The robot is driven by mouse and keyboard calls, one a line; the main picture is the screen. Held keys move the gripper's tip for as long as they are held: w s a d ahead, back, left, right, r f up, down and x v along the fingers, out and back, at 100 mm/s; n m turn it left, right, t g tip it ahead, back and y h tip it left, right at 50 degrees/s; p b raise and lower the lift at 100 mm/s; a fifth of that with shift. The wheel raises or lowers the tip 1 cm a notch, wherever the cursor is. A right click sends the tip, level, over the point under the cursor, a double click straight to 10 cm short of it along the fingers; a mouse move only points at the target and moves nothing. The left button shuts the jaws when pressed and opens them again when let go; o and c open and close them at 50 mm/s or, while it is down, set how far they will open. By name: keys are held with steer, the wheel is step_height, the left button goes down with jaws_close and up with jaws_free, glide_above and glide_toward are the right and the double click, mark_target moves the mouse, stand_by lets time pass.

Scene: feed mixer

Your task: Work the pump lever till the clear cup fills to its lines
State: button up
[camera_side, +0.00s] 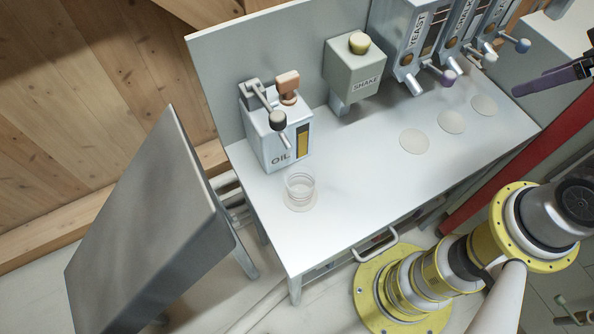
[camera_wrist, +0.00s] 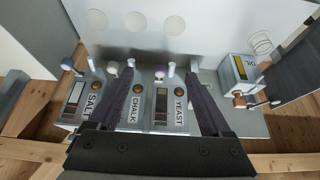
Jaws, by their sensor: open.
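The clear cup (camera_side: 299,187) stands upright on a round pad in front of the grey OIL dispenser (camera_side: 270,143). It looks empty; its lines are too small to make out. The pump lever (camera_side: 262,98) sits on top of the dispenser, its dark-knobbed end hanging over the front. In the wrist view the dispenser (camera_wrist: 235,68) and cup (camera_wrist: 262,42) are at the right. My gripper (camera_wrist: 161,75) is open and empty, above the YEAST and CHALK dispensers. In the side view it shows at the right edge (camera_side: 530,86), far from the lever.
CHALK and SALT dispensers stand farther right. Several flat round pads (camera_side: 414,141) lie on the white bench (camera_side: 365,195). A dark slanted panel (camera_side: 150,220) stands left. The bench front is clear.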

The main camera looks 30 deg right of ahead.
steer(key=shift+m, duration=0.4)
steer(key=c, duration=0.6)
steer(key=w+r+m, duration=0.1)
steer(key=r, duration=0.1)
steer(key=w+r+m, duration=0.1)
steer(key=r, duration=0.1)
steer(key=w+r+m, duration=0.1)
steer(key=w+r, duration=0.1)
steer(key=shift+a+t, duration=0.3)
steer(key=shift+a, duration=0.1)
jaws_close()
steer(key=w+a+r+m+g+y, duration=0.1)
steer(key=w+a+r, duration=0.2)
steer(key=w+a, duration=0.35)
steer(key=w+a+r+y, duration=0.1)
steer(key=w+a+r, duration=0.3)
steer(key=w+a, duration=0.3)
steer(key=a+f+n+g, duration=0.1)
steer(key=a+f, duration=0.1)
steer(key=a, duration=0.6)
steer(key=a+f+n, duration=0.1)
steer(key=a+f, duration=0.2)
steer(key=a, duration=0.5)
steer(key=shift+s+n+g+y, duration=0.3)
steer(key=shift+s+g, duration=0.05)
steer(key=shift+g, duration=0.05)
steer(key=shift+a, duration=0.1)
